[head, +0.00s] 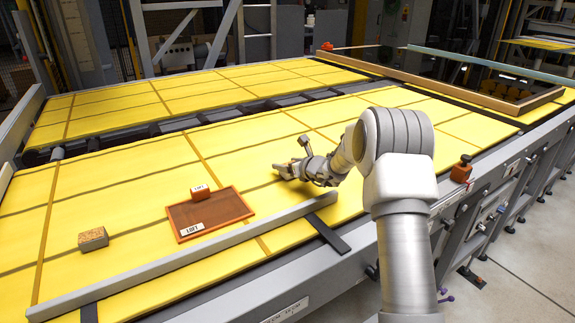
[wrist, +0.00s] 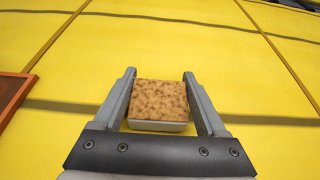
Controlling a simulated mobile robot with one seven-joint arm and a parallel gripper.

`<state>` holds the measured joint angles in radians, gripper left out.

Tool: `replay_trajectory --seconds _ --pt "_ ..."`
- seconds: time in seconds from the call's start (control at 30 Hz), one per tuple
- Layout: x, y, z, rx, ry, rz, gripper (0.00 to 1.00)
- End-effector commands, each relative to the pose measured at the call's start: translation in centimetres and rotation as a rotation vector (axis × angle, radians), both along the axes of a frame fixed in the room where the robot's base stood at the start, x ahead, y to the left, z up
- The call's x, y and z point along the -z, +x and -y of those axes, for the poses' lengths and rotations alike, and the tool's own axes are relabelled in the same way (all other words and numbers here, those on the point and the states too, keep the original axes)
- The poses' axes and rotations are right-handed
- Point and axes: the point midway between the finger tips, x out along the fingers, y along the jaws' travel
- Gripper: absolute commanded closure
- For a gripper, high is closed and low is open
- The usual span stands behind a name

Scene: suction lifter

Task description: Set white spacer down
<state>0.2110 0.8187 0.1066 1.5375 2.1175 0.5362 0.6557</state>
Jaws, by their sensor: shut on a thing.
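The white spacer (wrist: 158,102) is a small block with a speckled brown cork-like top and a pale whitish side. In the wrist view it sits between the two grey fingers of my gripper (wrist: 159,76), which is shut on it. In the head view my gripper (head: 281,170) is low over the yellow table (head: 130,160), right of the brown tray. The spacer is too small to make out there. Whether its underside touches the table cannot be told.
A grey block with a speckled top (head: 93,239) is further left. A grey rail (head: 190,256) runs along the front. Yellow surface around my gripper is clear.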

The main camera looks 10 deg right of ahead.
Motion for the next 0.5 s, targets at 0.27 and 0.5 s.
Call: replay_trajectory --seconds 0.27,0.5 --pt "0.27 -0.01 0.02 0.000 0.000 0.000 0.11" --pt "0.27 -0.02 0.02 0.000 0.000 0.000 0.00"
